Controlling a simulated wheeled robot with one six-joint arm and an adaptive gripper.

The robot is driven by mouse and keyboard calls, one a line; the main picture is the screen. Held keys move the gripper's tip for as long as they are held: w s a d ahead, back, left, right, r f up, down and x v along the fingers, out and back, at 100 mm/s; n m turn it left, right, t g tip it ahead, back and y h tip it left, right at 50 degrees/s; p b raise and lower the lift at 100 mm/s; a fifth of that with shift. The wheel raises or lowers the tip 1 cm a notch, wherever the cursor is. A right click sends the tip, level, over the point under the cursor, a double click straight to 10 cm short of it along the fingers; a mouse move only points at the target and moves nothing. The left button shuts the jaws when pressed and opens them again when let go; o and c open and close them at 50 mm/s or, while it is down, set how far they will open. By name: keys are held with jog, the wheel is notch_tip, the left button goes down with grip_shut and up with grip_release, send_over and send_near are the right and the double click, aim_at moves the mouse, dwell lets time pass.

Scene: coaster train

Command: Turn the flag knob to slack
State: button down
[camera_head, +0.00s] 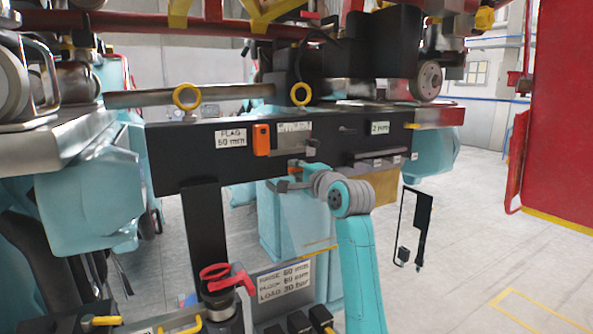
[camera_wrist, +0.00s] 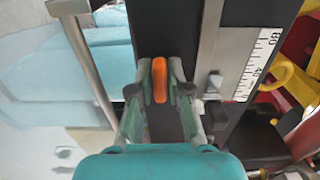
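The orange flag knob (camera_head: 261,139) is on the dark beam (camera_head: 170,160), just right of the white label "FLAG 50 mm" (camera_head: 231,138). My gripper (camera_head: 287,175) is just below and right of it in the head view, in front of the beam. In the wrist view, my gripper (camera_wrist: 160,75) has its fingers spread, with the upright orange knob (camera_wrist: 159,80) showing between them. I cannot tell whether either finger touches it. The knob's setting cannot be read.
A metal plate with a scale (camera_wrist: 262,60) lies right of my gripper in the wrist view. Two yellow rings (camera_head: 187,96) stand above the beam. A red handwheel (camera_head: 222,276) is below left. A red panel (camera_head: 560,110) stands at the right; open floor lies before it.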

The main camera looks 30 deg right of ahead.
jog(key=shift+n, duration=0.3)
jog(key=n, duration=0.8)
jog(key=shift+n, duration=0.4)
jog(key=n, duration=0.4)
jog(key=shift+n, duration=2.2)
jog(key=c, duration=1.2)
grip_release()
